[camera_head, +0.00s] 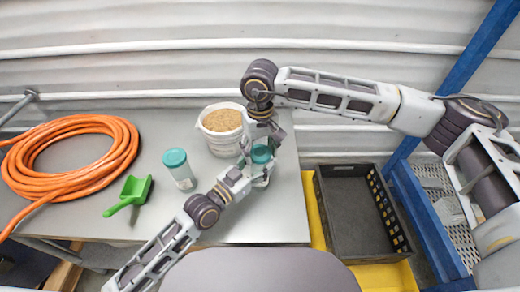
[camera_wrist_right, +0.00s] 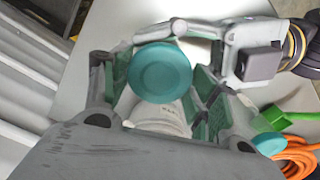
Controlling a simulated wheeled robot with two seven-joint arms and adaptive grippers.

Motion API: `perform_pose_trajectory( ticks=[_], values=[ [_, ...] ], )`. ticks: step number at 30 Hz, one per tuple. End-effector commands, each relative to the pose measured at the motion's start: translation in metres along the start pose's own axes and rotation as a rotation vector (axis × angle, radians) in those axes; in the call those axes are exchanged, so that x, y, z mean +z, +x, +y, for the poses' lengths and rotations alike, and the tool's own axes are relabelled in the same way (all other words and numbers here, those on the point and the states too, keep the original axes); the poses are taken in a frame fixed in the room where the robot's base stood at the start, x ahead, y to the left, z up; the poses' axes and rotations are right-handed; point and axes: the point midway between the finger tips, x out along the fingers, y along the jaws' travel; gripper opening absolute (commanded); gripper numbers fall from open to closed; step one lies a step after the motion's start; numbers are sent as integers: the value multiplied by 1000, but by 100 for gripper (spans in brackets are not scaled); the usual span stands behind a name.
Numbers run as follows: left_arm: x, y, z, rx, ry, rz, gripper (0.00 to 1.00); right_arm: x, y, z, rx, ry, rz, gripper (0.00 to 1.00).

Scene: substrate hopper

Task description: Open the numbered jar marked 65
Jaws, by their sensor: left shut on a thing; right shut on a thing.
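A clear jar (camera_head: 260,181) with a teal lid (camera_head: 262,154) stands upright near the right side of the grey table. My right gripper (camera_head: 261,147) comes from above and is shut on the lid. In the right wrist view the teal lid (camera_wrist_right: 160,72) sits between its green-padded fingers. My left gripper (camera_head: 257,174) comes from the front left and is shut on the jar body below the lid. The lid looks seated on the jar. A second teal-lidded jar (camera_head: 181,171) stands apart to the left. I cannot read a number on either jar.
A white tub of grain (camera_head: 221,128) stands just behind the held jar. A green scoop (camera_head: 130,194) and a coiled orange hose (camera_head: 72,158) lie to the left. A dark crate (camera_head: 358,215) sits beyond the table's right edge. The table's front middle is bare.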

Motion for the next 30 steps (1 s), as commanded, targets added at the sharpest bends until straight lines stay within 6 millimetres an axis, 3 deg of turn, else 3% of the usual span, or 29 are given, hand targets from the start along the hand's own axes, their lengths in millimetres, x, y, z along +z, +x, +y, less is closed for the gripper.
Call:
perform_pose_trajectory(
  ticks=[30],
  values=[
    [0, 0, -1, -1, 1, 0, 0, 0, -16, 0, 0, 0, -1, 31]
  ],
)
